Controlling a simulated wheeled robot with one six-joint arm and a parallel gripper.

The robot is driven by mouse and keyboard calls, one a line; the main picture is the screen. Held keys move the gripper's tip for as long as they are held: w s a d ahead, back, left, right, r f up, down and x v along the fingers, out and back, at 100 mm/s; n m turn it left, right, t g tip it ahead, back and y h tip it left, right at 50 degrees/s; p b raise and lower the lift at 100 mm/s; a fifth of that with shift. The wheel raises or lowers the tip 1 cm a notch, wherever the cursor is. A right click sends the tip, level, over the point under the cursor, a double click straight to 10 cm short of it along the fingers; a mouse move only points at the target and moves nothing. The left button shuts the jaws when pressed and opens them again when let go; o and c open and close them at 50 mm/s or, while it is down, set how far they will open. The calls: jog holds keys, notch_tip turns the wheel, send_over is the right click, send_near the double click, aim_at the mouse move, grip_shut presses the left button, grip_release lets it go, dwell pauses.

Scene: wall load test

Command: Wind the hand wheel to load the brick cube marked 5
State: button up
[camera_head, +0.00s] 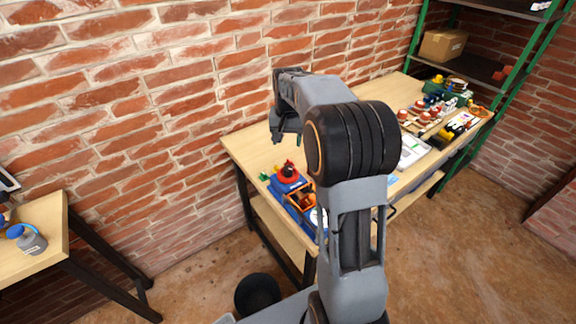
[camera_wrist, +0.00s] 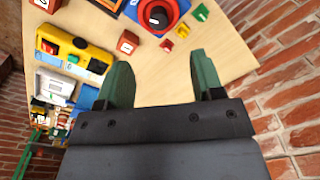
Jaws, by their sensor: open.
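My gripper (camera_wrist: 162,78) has two green fingers, spread wide with nothing between them. In the head view my gripper (camera_head: 276,136) hangs above the left end of the workbench. A round red part with a black centre (camera_wrist: 158,14), likely the hand wheel, sits on a blue base beyond my fingertips. It also shows in the head view (camera_head: 289,173), below and right of my gripper. A brick-red cube with a pale mark (camera_wrist: 127,43) lies near the left finger. I cannot read which is marked 5.
Small yellow (camera_wrist: 183,31) and green (camera_wrist: 202,12) blocks lie near the round part. A yellow device (camera_wrist: 72,47) stands at the left. The workbench (camera_head: 245,143) has bare wood at its back left, against the brick wall. Its far right end is crowded.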

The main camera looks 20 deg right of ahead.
aim_at(288, 168)
jog(key=shift+m, duration=0.4)
jog(key=f, duration=0.5)
jog(key=w+d+f, duration=0.1)
jog(key=f, duration=0.4)
jog(key=w+f+p, duration=0.1)
jog(key=f, duration=0.3)
jog(key=shift+w+d+f, duration=0.1)
jog(key=shift+d+f, duration=0.1)
jog(key=shift+f, duration=0.2)
jog(key=shift+c, duration=0.2)
